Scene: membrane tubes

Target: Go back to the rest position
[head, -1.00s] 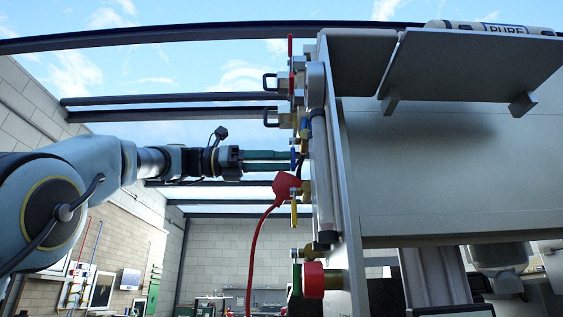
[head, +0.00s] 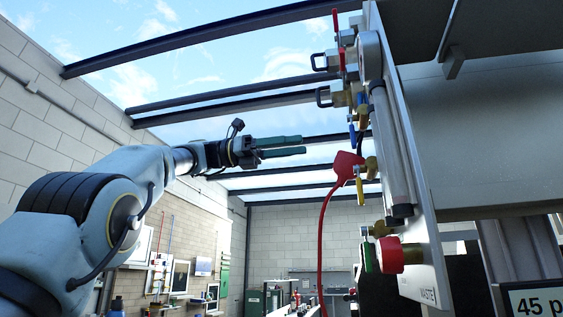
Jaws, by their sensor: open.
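My gripper (head: 304,146) is at the end of my arm, with two green fingers pointing right. The fingers are apart and nothing shows between them. It hangs in the air to the left of the valve panel (head: 415,190), with a clear gap to it. On the panel's left edge, a red fitting (head: 346,165) with a red hose (head: 322,240) hanging from it sits below and to the right of the fingertips.
Brass valves (head: 341,99) with red, blue and yellow handles stick out of the panel. A large red knob (head: 389,255) sits low on it. A brick wall (head: 185,210) with wall-mounted boxes is behind my arm. Open air lies between my gripper and the panel.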

